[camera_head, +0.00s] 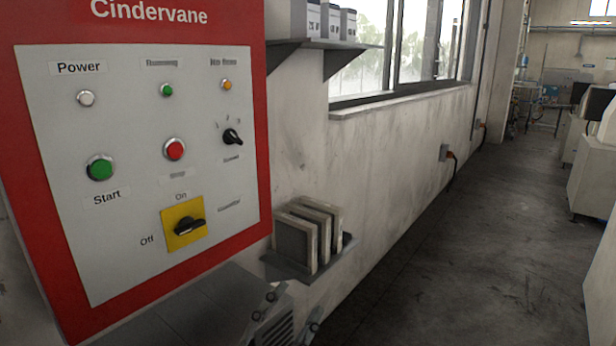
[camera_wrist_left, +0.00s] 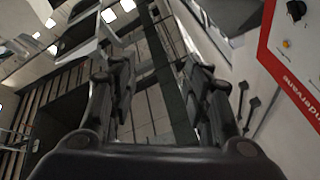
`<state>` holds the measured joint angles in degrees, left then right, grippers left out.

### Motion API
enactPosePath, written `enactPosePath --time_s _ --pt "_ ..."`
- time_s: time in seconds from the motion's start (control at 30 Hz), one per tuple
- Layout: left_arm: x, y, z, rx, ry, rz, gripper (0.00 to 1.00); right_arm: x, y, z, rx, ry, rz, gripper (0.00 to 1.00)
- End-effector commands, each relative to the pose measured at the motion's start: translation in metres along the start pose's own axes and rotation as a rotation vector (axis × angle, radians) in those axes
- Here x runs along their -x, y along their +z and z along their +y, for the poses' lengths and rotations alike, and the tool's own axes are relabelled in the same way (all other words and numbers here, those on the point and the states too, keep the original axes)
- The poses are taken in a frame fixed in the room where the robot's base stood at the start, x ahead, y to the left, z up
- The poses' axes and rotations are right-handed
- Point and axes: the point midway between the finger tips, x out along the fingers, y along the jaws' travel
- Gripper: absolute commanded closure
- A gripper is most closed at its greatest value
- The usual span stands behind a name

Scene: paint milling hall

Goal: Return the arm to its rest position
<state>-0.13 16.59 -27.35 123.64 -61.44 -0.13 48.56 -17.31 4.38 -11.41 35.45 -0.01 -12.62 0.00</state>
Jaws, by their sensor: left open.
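My left gripper (camera_wrist_left: 160,88) shows in the left wrist view with its two dark fingers apart and nothing between them. In the head view, small grey jointed parts (camera_head: 288,308) at the bottom edge seem to belong to it, cut off by the frame. They are below the red-framed control panel (camera_head: 257,130), apart from its buttons as far as I can see. The panel has a green start button (camera_head: 100,168), a red button (camera_head: 174,149), a black selector knob (camera_head: 232,137) and a yellow switch plate (camera_head: 172,231) with a black handle lying near level. My right gripper is in neither view.
A wall bracket (camera_head: 345,247) holds upright grey panels (camera_head: 297,245) right of the control panel. A shelf (camera_head: 338,46) with containers (camera_head: 330,20) is above, by the window. Clear floor (camera_head: 460,260) runs along the wall. White cabinets (camera_head: 592,170) stand at the far right.

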Motion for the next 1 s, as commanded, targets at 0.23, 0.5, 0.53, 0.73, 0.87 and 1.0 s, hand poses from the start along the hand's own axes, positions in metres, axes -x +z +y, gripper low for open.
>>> enactPosePath --time_s 0.23,0.5,0.53,0.73,0.87,1.0 --pt "0.094 0.108 -0.071 0.162 -0.378 -0.549 0.55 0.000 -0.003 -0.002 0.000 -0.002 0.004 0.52" --pt "0.255 0.185 -0.027 0.342 -0.387 -1.230 0.55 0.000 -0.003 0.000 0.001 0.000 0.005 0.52" --pt "0.270 0.187 -0.019 0.360 -0.368 -1.289 0.55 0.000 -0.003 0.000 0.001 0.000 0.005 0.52" --pt "0.348 0.178 0.032 0.465 -0.208 -1.588 0.55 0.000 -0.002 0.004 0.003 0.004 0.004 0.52" --pt "0.386 0.162 0.060 0.524 -0.085 -1.728 0.55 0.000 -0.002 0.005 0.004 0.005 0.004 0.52" --pt "0.403 0.180 0.079 0.543 -0.034 -1.781 0.55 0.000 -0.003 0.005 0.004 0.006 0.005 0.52"
